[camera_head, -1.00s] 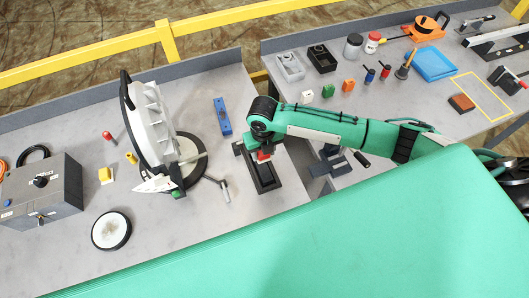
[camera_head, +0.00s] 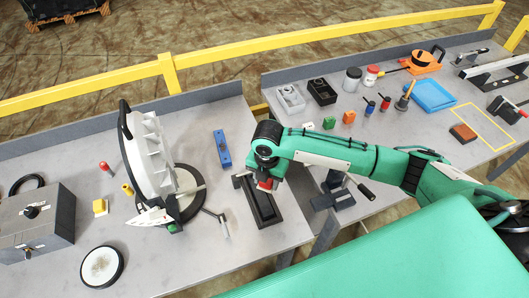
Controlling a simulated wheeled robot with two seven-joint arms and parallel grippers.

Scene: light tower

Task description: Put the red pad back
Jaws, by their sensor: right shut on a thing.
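The red pad (camera_head: 265,185) shows as a small red block under the hand of my right gripper (camera_head: 265,178). The gripper points down and is shut on the pad; its fingers are largely hidden by the hand and wrist. The pad is over the far part of a black rectangular tray (camera_head: 266,211) at the right end of the left bench. I cannot tell whether the pad touches the tray. My left gripper is not in view.
A white disc-shaped lamp (camera_head: 150,150) stands left of the tray, with a blue block (camera_head: 222,149) behind. A gap separates the benches. A grey box (camera_head: 38,222) stands far left.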

